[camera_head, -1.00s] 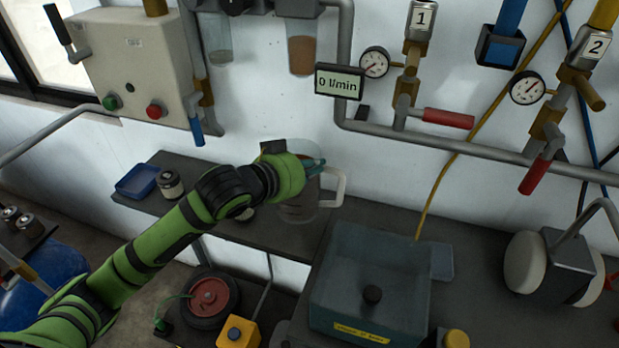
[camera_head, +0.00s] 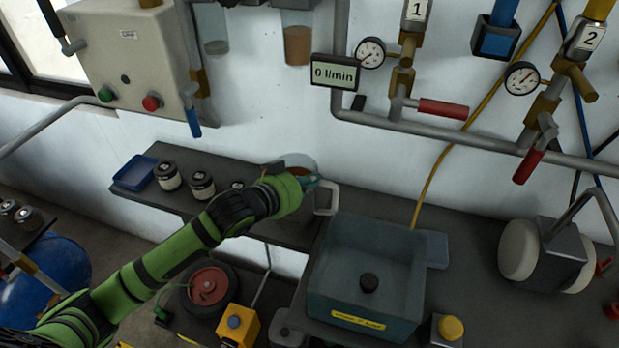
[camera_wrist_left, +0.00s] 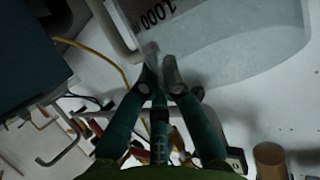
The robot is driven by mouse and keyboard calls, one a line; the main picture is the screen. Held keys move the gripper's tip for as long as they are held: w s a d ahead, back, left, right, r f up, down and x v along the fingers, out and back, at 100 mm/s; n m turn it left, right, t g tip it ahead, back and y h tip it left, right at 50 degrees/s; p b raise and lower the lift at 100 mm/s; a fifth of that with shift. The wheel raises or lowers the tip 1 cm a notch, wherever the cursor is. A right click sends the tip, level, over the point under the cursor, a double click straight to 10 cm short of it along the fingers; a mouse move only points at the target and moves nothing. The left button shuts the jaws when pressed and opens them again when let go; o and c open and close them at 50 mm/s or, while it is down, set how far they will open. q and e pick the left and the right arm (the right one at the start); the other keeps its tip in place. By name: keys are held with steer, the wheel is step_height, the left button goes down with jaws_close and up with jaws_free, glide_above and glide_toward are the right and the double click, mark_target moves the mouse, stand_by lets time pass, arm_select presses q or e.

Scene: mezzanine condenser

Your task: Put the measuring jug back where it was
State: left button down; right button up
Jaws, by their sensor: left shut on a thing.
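The clear measuring jug (camera_head: 334,199) is at the right end of the dark shelf, in front of the white wall. Its pale handle points right and its rim shows above my gripper. Much of its body is hidden behind my arm. My left gripper (camera_head: 308,183) is shut on the jug near the rim, on the handle side. In the left wrist view the jug (camera_wrist_left: 240,45) fills the upper right with its "1000" mark, and my fingertips (camera_wrist_left: 160,75) meet at its wall. Whether its base touches the shelf, I cannot tell. My right gripper is not in view.
On the shelf (camera_head: 225,160) stand a blue tray (camera_head: 135,172) and several dark jars, such as one (camera_head: 168,176) left of my arm. A grey-blue bin (camera_head: 320,290) stands right of the jug. A flow display (camera_head: 337,71) and pipes are above.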

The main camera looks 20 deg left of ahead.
arm_select(q)
steer(key=c, duration=1.8)
jaws_free()
steer(key=shift+f, duration=0.15)
steer(key=o, duration=0.4)
steer(key=shift+s, duration=0.1)
steer(key=shift+r, duration=0.2)
steer(key=b+v, duration=0.2)
steer(key=v, duration=1)
